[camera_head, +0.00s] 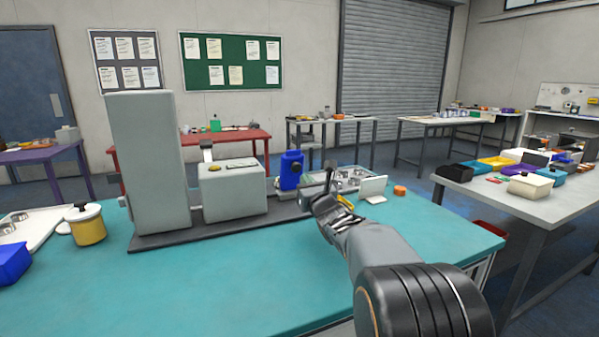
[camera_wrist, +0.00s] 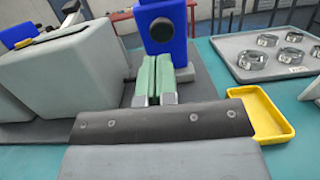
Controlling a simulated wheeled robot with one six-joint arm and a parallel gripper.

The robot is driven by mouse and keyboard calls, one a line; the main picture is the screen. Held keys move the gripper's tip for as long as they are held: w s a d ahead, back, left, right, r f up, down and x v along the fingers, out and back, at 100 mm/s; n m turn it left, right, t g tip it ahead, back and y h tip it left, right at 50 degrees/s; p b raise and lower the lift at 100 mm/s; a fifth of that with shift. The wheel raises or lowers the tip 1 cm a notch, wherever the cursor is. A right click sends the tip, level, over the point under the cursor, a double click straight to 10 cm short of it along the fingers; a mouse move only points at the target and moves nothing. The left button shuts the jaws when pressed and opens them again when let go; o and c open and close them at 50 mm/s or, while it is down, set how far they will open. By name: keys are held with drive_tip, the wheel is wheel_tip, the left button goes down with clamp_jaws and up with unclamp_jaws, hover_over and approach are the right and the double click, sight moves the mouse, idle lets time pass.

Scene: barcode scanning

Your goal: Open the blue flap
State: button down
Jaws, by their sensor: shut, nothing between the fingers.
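The blue flap (camera_wrist: 178,38) stands upright in the wrist view, with a dark round knob (camera_wrist: 163,29) on its face. In the head view the blue part (camera_head: 290,168) stands on the dark base, right of the grey box. My gripper (camera_wrist: 156,64) has its two green-padded fingers pressed together and empty. Its tips point toward the blue flap, just below the knob in the picture. A gap between them and the knob is hard to judge. In the head view my gripper (camera_head: 328,172) is right of the blue part, and its fingers are small and unclear.
A grey box (camera_wrist: 70,70) stands close on the left. A yellow tray (camera_wrist: 267,108) and a grey tray with metal rings (camera_wrist: 258,72) lie on the right. A tall grey column (camera_head: 150,160) rises at the left of the dark base. The teal table's front (camera_head: 240,275) is clear.

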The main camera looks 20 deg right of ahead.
sight(297, 168)
drive_tip(key=shift+w+d+r+p, duration=0.1)
drive_tip(key=shift+w+r+p, duration=0.15)
drive_tip(key=shift+w, duration=1.2)
drive_tip(key=shift+w+r+p, duration=0.15)
drive_tip(key=shift+w+r, duration=0.2)
drive_tip(key=shift+w, duration=1.1)
